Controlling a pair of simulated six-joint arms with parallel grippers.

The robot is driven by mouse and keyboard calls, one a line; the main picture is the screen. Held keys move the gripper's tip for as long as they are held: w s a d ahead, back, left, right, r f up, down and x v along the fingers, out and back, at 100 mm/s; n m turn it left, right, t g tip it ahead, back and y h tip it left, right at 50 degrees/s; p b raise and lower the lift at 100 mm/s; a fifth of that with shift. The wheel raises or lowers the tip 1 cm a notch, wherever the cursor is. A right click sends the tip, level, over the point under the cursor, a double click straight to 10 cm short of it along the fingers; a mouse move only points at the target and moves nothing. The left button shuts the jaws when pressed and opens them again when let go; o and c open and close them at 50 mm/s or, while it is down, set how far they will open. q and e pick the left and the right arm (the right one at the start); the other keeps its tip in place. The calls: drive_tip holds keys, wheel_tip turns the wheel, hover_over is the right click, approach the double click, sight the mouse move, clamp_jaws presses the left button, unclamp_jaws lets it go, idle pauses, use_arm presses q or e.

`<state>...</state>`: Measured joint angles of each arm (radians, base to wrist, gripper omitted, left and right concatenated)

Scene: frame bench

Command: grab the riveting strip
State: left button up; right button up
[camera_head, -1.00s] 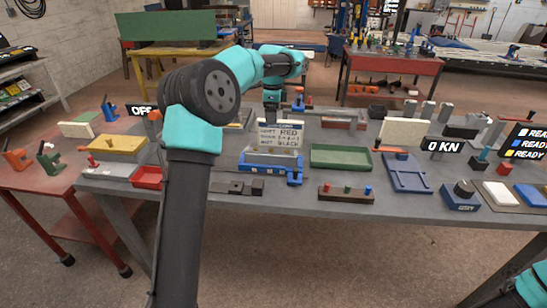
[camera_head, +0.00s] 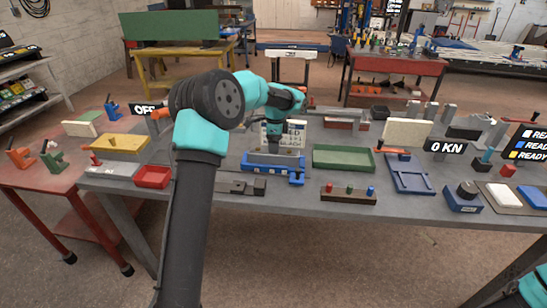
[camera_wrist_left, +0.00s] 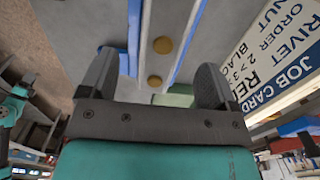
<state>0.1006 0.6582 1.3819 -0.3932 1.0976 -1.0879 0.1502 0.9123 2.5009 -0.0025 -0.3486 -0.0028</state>
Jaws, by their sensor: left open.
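The riveting strip (camera_head: 268,158) looks like the grey bar lying in a blue fixture (camera_head: 262,169) near the middle of the bench. In the left wrist view, the grey strip (camera_wrist_left: 172,20) shows brass-coloured round spots and has blue rails beside it. My left gripper (camera_head: 283,150) is over the fixture, pointing down. In the wrist view, its two fingers (camera_wrist_left: 153,80) are spread apart, with the strip between and beyond them. I cannot tell whether they touch it. Part of the strip is hidden behind the gripper. My right gripper is not in view.
A white job card (camera_head: 297,130) stands just behind the fixture, close to the left gripper. A green tray (camera_head: 343,158) is to its right, and a block with coloured pegs (camera_head: 348,194) is in front. A red tray (camera_head: 153,177) is at the left.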

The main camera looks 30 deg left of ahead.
use_arm(q)
drive_tip(key=shift+a+f, duration=0.2)
drive_tip(key=shift+f, duration=1.1)
drive_tip(key=shift+a+f, duration=0.2)
drive_tip(key=shift+f, duration=1.1)
drive_tip(key=c, duration=1.3)
drive_tip(key=shift+r, duration=0.15)
wheel_tip(320, 180, up, 10)
drive_tip(key=shift+f, duration=0.1)
